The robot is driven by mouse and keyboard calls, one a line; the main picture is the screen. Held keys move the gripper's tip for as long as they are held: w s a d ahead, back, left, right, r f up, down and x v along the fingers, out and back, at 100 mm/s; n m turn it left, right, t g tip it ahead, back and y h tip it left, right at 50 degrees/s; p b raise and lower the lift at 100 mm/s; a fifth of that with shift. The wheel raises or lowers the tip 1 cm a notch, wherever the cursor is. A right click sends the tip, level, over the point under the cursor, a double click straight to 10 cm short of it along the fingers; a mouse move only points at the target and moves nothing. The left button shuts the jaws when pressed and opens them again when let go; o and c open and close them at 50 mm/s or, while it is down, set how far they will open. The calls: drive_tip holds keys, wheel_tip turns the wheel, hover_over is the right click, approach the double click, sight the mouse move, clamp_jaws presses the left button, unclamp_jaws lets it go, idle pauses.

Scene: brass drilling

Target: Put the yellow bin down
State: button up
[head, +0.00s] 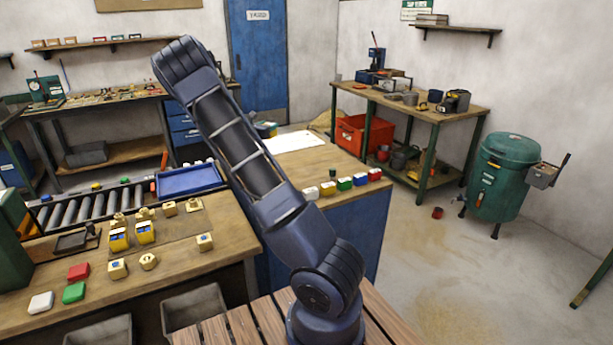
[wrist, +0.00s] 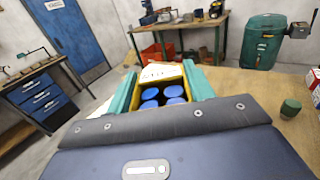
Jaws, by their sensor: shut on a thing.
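In the wrist view the yellow bin (wrist: 136,90) sits between the two teal fingers of my gripper (wrist: 160,86), which are shut on its sides. Several blue round-topped items (wrist: 163,97) are inside it. A white sheet with marks (wrist: 160,73) shows just beyond the bin; it also shows on the blue-sided bench in the head view (head: 292,141). Whether the bin touches the bench cannot be told. In the head view my arm hides most of that area; a small yellow and dark shape (head: 266,129) shows beside it, probably the bin and gripper.
A dark green cylinder (head: 333,173) stands on the bench, also in the wrist view (wrist: 290,108). Several coloured blocks (head: 345,184) line its front edge. A blue tray (head: 188,180) lies left of my arm. Two yellow bins with blue contents (head: 145,232) stand on the left table.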

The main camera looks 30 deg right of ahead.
drive_tip(key=s+d+r+m+g+h, duration=0.1)
drive_tip(key=s+d+m+g+h, duration=0.3)
drive_tip(key=d, duration=1.1)
drive_tip(key=s+d+m+g+y, duration=0.1)
drive_tip(key=s+d+m+g, duration=0.35)
drive_tip(key=d, duration=1.15)
drive_tip(key=shift+n+g, duration=0.65)
drive_tip(key=shift+n, duration=0.3)
drive_tip(key=f, duration=1.2)
drive_tip(key=s+f, duration=0.1)
drive_tip(key=f, duration=0.6)
drive_tip(key=shift+a, duration=0.25)
drive_tip(key=shift+f, duration=0.15)
drive_tip(key=o, duration=1)
